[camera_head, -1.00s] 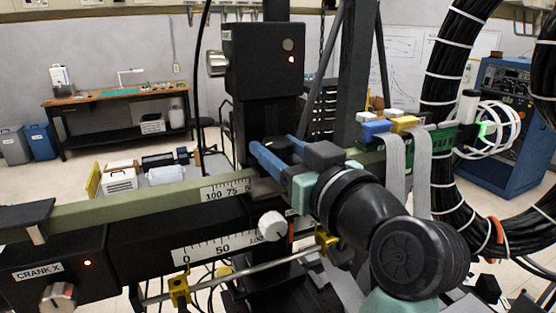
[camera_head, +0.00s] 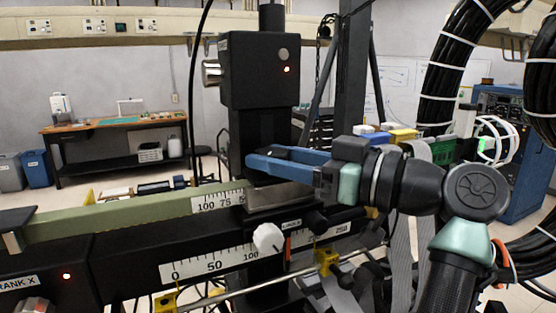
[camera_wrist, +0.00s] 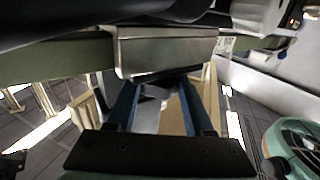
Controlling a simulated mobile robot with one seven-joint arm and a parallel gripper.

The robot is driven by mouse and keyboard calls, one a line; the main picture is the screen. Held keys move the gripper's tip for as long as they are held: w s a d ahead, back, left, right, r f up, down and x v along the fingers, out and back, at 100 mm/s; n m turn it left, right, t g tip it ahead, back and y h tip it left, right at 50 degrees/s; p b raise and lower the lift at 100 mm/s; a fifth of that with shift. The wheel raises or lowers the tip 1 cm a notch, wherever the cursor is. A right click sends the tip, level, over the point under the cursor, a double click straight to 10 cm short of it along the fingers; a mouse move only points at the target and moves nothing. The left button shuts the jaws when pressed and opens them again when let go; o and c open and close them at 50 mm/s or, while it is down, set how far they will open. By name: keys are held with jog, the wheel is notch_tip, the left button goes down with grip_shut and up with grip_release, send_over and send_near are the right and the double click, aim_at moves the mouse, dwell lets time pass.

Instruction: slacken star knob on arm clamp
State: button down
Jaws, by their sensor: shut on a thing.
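My gripper (camera_head: 262,164) has blue fingers and reaches in from the right, lying nearly level in front of the black column. Its fingers are shut on a dark thing (camera_head: 292,153), which looks like the black star knob; its lobes are mostly hidden. Just below is a bright steel clamp plate (camera_head: 282,196) on the green beam (camera_head: 120,215). In the wrist view my gripper's fingers (camera_wrist: 156,88) point toward the steel clamp plate (camera_wrist: 165,52), and the knob between them cannot be made out clearly.
A white knob (camera_head: 268,237) and a scale rail (camera_head: 215,262) sit below the beam. A black box with a red light (camera_head: 260,68) is above on the column. Thick black cables (camera_head: 455,60) and grey ribbon cables stand at the right.

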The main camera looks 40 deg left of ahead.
jog(key=shift+a+f, duration=0.1)
jog(key=shift+f, duration=0.05)
jog(key=c, duration=0.6)
grip_release()
jog(key=shift+a, duration=0.1)
jog(key=shift+o, duration=0.2)
jog(key=d+b, duration=0.5)
jog(key=d, duration=0.8)
jog(key=shift+w, duration=0.4)
